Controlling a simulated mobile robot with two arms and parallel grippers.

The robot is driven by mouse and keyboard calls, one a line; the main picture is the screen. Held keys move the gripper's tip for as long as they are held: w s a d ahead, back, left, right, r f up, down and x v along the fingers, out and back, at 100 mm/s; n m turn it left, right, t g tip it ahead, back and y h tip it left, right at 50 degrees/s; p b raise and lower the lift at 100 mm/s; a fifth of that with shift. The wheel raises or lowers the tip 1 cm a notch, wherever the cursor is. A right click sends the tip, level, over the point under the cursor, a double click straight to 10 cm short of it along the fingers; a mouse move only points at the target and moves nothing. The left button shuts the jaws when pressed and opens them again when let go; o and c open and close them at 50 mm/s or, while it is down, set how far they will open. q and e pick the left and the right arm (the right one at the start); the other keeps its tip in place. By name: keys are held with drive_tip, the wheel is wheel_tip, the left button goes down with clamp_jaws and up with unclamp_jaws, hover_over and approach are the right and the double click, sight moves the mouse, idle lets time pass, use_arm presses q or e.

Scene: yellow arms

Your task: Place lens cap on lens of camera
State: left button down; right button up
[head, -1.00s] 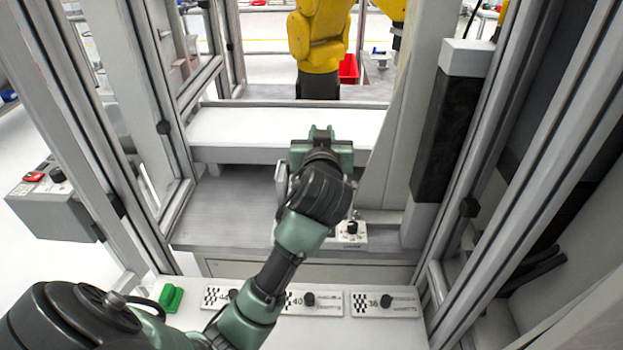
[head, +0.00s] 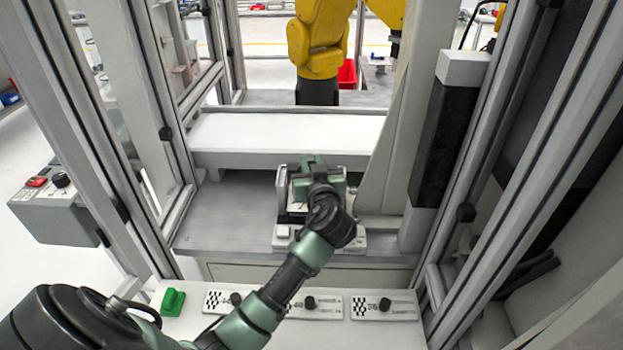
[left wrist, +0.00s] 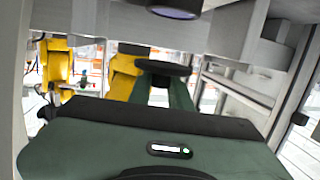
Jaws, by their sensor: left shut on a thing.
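My left gripper (head: 314,166) reaches over the grey shelf inside the frame, its fingers pointing away from me. In the left wrist view, the left gripper (left wrist: 160,76) is shut on the lens cap (left wrist: 163,67), a thin black disc held roughly flat at the fingertips. Above and slightly right of the cap, at the top edge, is the downward-facing lens (left wrist: 175,12) with a purplish glass. The lens and cap are apart, with a visible gap. The cap and lens cannot be made out in the head view. My right gripper is not in view.
Under my wrist a white plate (head: 283,233) lies on the grey shelf (head: 235,205). A white beam (head: 285,135) crosses behind. Slanted metal posts (head: 440,150) stand at both sides. In front, a white ledge carries several knob plates (head: 385,306) and a green block (head: 172,301).

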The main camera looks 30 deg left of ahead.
use_arm(q)
wheel_tip(320, 180, down, 5)
drive_tip(key=shift+f, duration=0.1)
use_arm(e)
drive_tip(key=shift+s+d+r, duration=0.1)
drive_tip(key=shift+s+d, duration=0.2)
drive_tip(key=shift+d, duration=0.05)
use_arm(q)
drive_tip(key=shift+f, duration=0.1)
drive_tip(key=c, duration=1.3)
unclamp_jaws()
